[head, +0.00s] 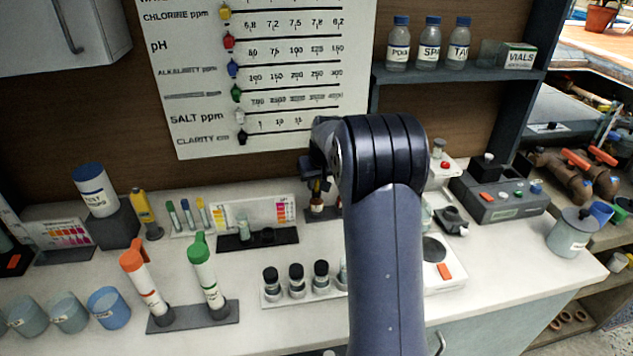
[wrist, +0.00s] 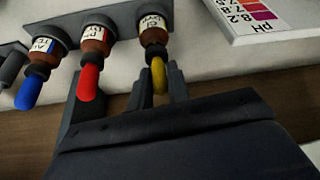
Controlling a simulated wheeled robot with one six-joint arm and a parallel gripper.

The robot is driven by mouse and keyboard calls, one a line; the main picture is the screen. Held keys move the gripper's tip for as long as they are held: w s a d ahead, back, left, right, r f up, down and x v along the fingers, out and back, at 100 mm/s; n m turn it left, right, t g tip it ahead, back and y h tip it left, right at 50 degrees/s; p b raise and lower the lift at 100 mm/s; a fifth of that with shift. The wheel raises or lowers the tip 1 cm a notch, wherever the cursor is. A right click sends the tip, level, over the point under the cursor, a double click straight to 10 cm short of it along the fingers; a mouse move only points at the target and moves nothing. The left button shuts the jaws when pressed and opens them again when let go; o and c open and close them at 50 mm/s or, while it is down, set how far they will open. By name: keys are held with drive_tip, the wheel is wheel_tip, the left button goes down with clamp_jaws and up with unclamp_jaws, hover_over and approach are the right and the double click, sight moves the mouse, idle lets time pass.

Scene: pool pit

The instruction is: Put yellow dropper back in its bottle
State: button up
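The yellow dropper (wrist: 158,76) shows in the wrist view with its bulb between the two fingers of my gripper (wrist: 161,84), which look closed against its sides. Its dark collar meets the neck of a brown labelled bottle (wrist: 153,28); whether it is fully seated I cannot tell. The bottle sits in a dark holder. In the head view my gripper (head: 313,166) is above a small brown bottle (head: 316,200) at the back of the counter, and my arm hides part of that area.
In the wrist view, bottles with a red dropper (wrist: 90,78) and a blue dropper (wrist: 28,92) stand close beside the yellow one. In the head view, several black-capped vials (head: 296,282) stand in front.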

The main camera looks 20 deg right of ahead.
drive_tip(key=shift+f, duration=0.4)
drive_tip(key=o, duration=0.7)
drive_tip(key=shift+c, duration=0.2)
drive_tip(key=shift+r, duration=0.1)
drive_tip(key=shift+r+p, duration=2.3)
drive_tip(key=shift+r, duration=1.15)
